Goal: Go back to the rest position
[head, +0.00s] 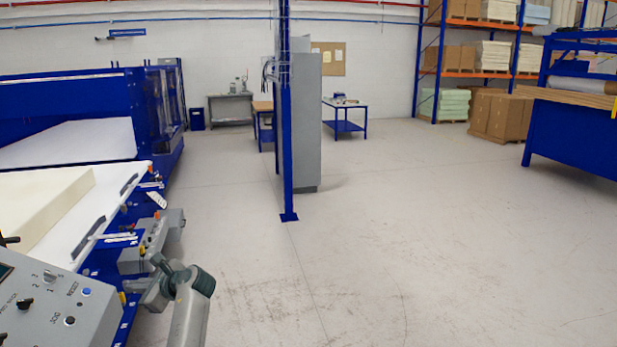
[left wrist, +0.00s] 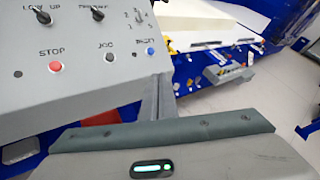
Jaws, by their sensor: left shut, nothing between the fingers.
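My left gripper (head: 152,295) is low in the head view, just right of the grey control panel (head: 52,300). In the left wrist view its narrow grey fingers (left wrist: 158,92) point up the picture, together and empty, beside the panel's right edge. I cannot tell whether they touch the panel. The panel there shows a red STOP button (left wrist: 55,67), a black JOG button (left wrist: 107,58) and a blue button (left wrist: 150,51). My right gripper is in neither view.
A cream foam block (head: 45,205) lies on the white bed (head: 115,190) of the blue machine (head: 65,100) at left. A blue post (head: 287,130) and grey cabinet (head: 306,120) stand mid-floor. A blue bench (head: 570,135) stands at far right.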

